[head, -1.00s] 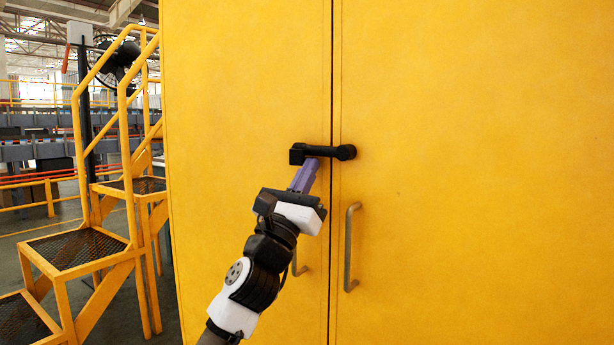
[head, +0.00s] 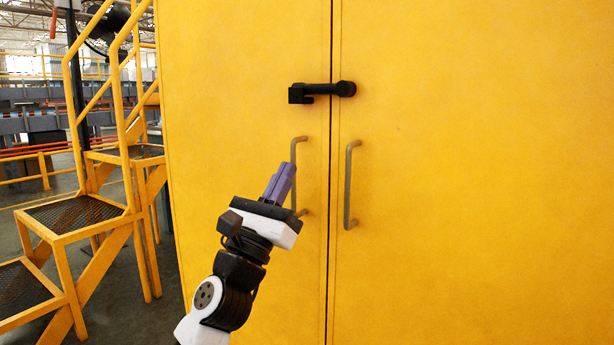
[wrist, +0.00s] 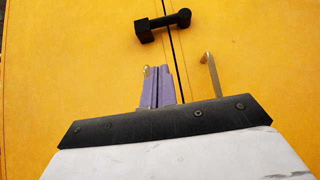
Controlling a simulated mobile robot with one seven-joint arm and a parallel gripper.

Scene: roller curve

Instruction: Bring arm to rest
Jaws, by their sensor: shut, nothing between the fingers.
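My gripper (head: 279,183) has purple fingers that are closed together with nothing between them. In the head view it is below and to the left of the black latch (head: 322,91), apart from it, and in front of the left door handle (head: 299,160), partly covering it. The latch lies level across the seam between the two yellow cabinet doors. In the wrist view the closed fingers (wrist: 158,88) point toward the doors, with the latch (wrist: 163,23) above them. Whether the fingers touch the left handle cannot be told.
The yellow cabinet (head: 480,180) fills the middle and right. A right door handle (head: 351,185) hangs beside the seam. Yellow steps with railings (head: 85,215) stand at the left, with open floor (head: 115,300) between them and the cabinet.

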